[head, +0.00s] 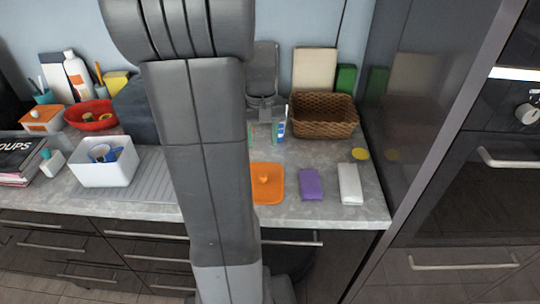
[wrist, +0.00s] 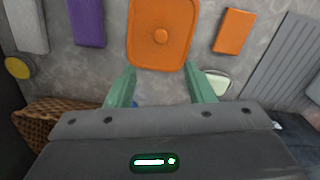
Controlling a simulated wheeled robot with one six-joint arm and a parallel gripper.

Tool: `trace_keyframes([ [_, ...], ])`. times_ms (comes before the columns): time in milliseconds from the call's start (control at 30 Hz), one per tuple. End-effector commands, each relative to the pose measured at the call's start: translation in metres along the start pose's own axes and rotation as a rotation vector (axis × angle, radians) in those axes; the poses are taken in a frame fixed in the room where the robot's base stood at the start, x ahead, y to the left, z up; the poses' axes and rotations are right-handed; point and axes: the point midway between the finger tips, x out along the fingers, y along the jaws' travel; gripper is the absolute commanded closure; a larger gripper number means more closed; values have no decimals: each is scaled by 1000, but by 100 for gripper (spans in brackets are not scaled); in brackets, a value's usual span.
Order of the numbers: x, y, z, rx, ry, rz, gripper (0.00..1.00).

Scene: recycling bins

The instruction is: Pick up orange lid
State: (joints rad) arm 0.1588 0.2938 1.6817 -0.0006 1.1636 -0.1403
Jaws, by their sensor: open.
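The orange lid (head: 267,184) lies flat on the grey counter, with a round knob in its middle. My arm hides part of its left side in the head view. In the wrist view the lid (wrist: 162,35) is at the top centre, beyond my fingertips. My gripper (wrist: 165,80) shows two green fingers spread apart with nothing between them. The fingertips sit just short of the lid's near edge in the picture. I cannot tell their height above the counter.
A purple block (head: 311,184) and a white block (head: 349,184) lie right of the lid. A wicker basket (head: 323,117) stands behind, near a yellow disc (head: 360,154). The wrist view also shows an orange block (wrist: 232,31) and a pale green-rimmed piece (wrist: 218,82) nearby.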

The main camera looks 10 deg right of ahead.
Motion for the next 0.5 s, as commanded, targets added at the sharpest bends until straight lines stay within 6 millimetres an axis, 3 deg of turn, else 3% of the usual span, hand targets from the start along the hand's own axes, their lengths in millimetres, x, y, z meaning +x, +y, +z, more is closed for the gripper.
trace_keyframes([
  [167,14,1,-3,0,-8,-2,52],
  [500,76,1,-2,0,-7,-1,52],
])
